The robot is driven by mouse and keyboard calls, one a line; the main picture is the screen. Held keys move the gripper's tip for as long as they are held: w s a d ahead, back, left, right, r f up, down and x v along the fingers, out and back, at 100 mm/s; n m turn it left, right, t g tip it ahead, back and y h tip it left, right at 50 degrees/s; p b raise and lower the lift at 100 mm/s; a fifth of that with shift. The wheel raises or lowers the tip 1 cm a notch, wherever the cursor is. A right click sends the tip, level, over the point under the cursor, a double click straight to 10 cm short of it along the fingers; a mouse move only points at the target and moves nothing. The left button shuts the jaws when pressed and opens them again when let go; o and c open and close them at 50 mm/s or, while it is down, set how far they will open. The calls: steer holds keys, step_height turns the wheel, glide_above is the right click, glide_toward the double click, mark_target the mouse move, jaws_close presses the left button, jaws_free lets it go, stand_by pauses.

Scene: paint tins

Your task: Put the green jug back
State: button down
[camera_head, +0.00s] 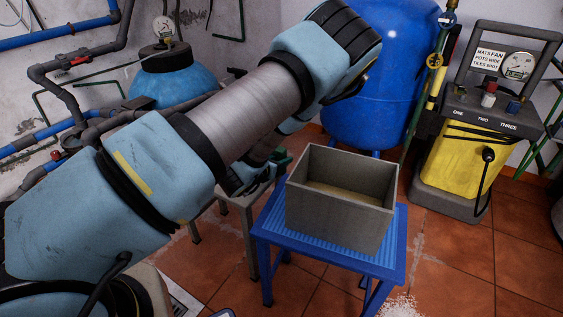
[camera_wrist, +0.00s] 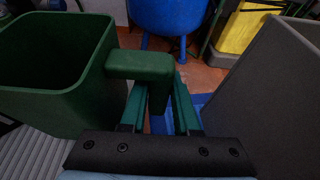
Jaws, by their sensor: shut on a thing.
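The green jug (camera_wrist: 52,75) is a square, open-topped vessel at the left of the wrist view. It looks upright, and its handle (camera_wrist: 140,66) sticks out to the right. My gripper (camera_wrist: 157,95) is shut on this handle, one finger on each side. In the head view my gripper (camera_head: 254,180) is partly hidden by my arm, left of the grey bin, and the jug is mostly or wholly hidden. I cannot tell whether the jug touches the grey ribbed stool (camera_wrist: 28,150) under it.
The open grey bin (camera_head: 340,218) stands on a blue stool (camera_head: 268,238) just right of my gripper; its wall (camera_wrist: 275,85) is close in the wrist view. A blue tank (camera_head: 375,80) stands behind, and a yellow machine (camera_head: 463,155) at right. The grey stool (camera_head: 238,200) is left of the blue one.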

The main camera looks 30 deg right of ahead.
steer(key=shift+f, duration=0.35)
steer(key=shift+f, duration=0.2)
steer(key=c, duration=0.6)
jaws_free()
steer(key=shift+c, duration=0.2)
